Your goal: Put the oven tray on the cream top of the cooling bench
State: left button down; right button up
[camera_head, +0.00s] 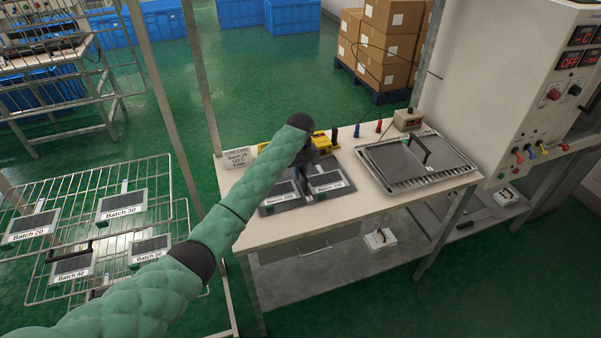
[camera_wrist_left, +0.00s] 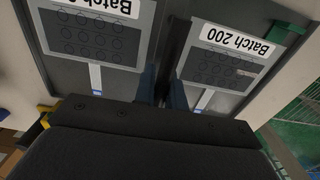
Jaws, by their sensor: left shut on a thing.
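The dark grey oven tray (camera_head: 309,199) with two labelled keypad panels is over the middle of the bench's cream top (camera_head: 345,226). My forearm hides part of the tray's left side. I cannot tell whether the tray touches the top. My right gripper is out of view.
A yellow device (camera_head: 324,143) and a card (camera_head: 239,157) stand behind my gripper. A wire rack (camera_head: 92,210) with labelled panels is at left, a control cabinet (camera_head: 500,75) at right. The bench's front strip is clear.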

pick_arm(q)
jog(key=c, duration=1.5)
grip_release()
jog(key=shift+o, duration=0.2)
jog(key=shift+r, duration=0.1)
